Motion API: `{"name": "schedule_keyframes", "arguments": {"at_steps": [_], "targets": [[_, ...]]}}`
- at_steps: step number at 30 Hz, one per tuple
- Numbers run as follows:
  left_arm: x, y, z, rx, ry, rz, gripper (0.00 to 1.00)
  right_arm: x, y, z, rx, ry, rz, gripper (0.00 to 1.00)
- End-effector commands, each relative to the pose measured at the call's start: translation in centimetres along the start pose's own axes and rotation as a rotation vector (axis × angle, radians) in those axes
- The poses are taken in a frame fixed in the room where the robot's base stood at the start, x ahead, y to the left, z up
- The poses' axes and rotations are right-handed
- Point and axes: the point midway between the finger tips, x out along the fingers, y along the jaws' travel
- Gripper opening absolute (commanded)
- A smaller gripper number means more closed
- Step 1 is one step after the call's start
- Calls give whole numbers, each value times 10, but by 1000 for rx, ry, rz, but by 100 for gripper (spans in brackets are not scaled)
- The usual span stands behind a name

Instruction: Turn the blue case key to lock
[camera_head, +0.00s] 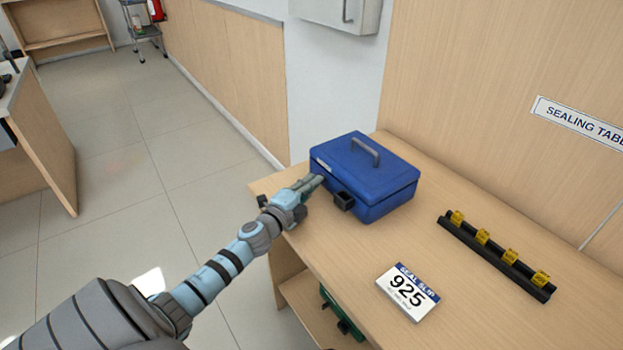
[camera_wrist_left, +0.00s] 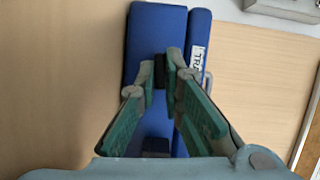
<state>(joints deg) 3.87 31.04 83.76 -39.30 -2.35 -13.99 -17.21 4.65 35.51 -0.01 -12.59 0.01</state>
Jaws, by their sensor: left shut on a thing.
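The blue case (camera_head: 385,185) stands closed on the sealing table, with a grey handle (camera_head: 366,151) on its lid. My left gripper (camera_head: 316,182) is at the case's front face, toward its left end. In the left wrist view the blue case (camera_wrist_left: 143,30) fills the upper middle, and my left gripper (camera_wrist_left: 161,72) has its fingertips closed around a small dark piece there. The key itself is not clearly seen; the fingers hide most of it. A black block (camera_head: 343,201) sticks out of the case's front, right of the fingers. My right gripper is not in view.
A black rack (camera_head: 495,256) with several yellow tags lies to the right. A green object (camera_head: 342,318) is on the shelf below. The table between case and slip is clear.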

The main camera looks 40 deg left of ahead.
Motion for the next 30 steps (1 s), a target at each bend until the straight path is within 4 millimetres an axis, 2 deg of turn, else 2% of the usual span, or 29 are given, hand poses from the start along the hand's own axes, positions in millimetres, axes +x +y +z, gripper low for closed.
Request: {"name": "schedule_keyframes", "arguments": {"at_steps": [1, 8, 12, 18, 24, 30], "targets": [[-1, -7, 0, -23, -3, 14, 0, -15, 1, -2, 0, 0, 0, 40], [-1, -12, -1, -183, -4, 80, 0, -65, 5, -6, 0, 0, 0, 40], [-1, -15, -1, -305, -4, 130, 0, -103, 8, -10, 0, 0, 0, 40], [0, -14, 0, -481, -4, 202, 0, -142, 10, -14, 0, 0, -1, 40], [1, -12, 2, -656, -3, 273, 0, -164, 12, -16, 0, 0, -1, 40], [2, -11, 4, -829, -1, 344, 0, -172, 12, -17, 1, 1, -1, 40]]}}
